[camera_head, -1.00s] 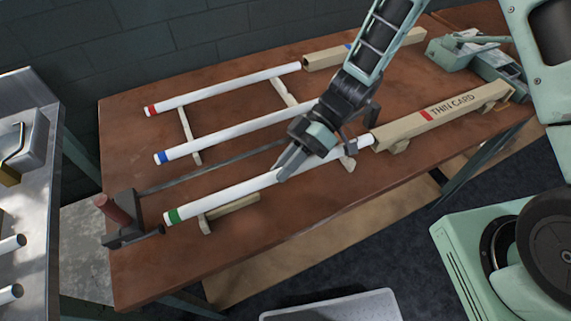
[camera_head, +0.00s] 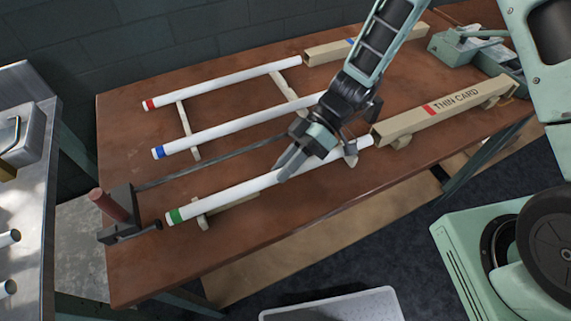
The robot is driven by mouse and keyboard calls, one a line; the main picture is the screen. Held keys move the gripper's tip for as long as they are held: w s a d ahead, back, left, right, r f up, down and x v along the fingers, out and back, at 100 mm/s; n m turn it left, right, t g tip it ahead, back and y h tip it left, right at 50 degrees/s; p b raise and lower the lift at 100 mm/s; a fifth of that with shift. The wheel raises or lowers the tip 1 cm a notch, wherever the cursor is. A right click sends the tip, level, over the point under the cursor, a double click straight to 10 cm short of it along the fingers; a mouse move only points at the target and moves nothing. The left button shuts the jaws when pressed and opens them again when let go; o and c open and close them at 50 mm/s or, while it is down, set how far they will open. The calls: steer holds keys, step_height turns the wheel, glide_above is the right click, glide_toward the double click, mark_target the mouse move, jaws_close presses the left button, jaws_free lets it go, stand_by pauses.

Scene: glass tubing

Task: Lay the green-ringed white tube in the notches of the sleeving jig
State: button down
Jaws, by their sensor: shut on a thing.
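The green-ringed white tube (camera_head: 230,196) runs slantwise along the front of the brown table, its green ring at the left end. My gripper (camera_head: 284,172) is shut on it near its middle. The sleeving jig appears as pale wooden supports under the tube, one near the left end (camera_head: 202,222) and one near the right end (camera_head: 351,160). The tube passes over both; I cannot tell whether it touches their notches. Its right end is at the mouth of a tan square sleeve marked THIN CARD (camera_head: 440,112); whether it is inside is unclear.
A red-ringed tube (camera_head: 225,84) and a blue-ringed tube (camera_head: 225,132) lie behind on wooden crossbars. A second tan sleeve (camera_head: 330,52) is at the back. A dark fixture with a red-brown handle (camera_head: 112,206) stands at the left. A green tool (camera_head: 470,50) is at far right.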

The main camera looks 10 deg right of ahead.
steer(key=c, duration=1.2)
jaws_free()
steer(key=shift+r+p, duration=0.55)
steer(key=shift+p, duration=0.1)
steer(key=b+v, duration=0.3)
steer(key=v, duration=0.9)
steer(key=s+r+m+t+h, duration=0.3)
steer(key=s+r+m+h, duration=0.1)
steer(key=s, duration=0.4)
steer(key=s+r+m+t+h, duration=0.3)
steer(key=s+r+m+h, duration=0.1)
steer(key=s, duration=0.5)
steer(key=shift+a+r+m+t+h, duration=0.4)
steer(key=shift+m+h, duration=0.3)
steer(key=shift+h, duration=0.2)
